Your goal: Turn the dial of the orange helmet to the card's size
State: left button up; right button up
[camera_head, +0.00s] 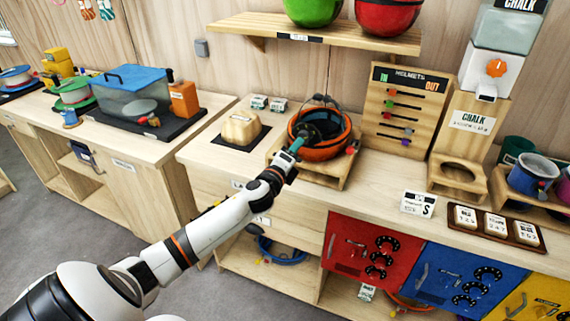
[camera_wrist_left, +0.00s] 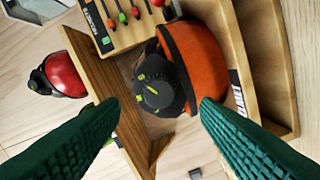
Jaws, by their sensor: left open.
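The orange helmet (camera_head: 322,151) sits open side up in a wooden cradle (camera_head: 335,180) on the bench. In the left wrist view, its orange shell (camera_wrist_left: 195,60) carries a dark round dial (camera_wrist_left: 160,88) with yellow-green marks, including a line and what looks like an S. A small white card (camera_head: 418,203) with a large S stands on the bench, right of the helmet. My left gripper (camera_head: 297,144) is at the helmet's near left side. Its green fingers are spread, with the dial beyond the gap between them; no contact shows. My right gripper is not in view.
A wooden helmets board (camera_head: 405,108) with coloured pegs stands behind the helmet, beside a chalk dispenser (camera_head: 472,120). A tan block (camera_head: 241,128) on a dark mat lies left. A tray of white tiles (camera_head: 495,222) lies right. A shelf (camera_head: 310,33) with green and red helmets hangs above.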

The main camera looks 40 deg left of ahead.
pick_arm(q)
jog(key=s+d, duration=0.1)
jog(key=s, duration=0.5)
jog(key=shift+b, duration=0.45)
jog(key=shift+f, duration=0.1)
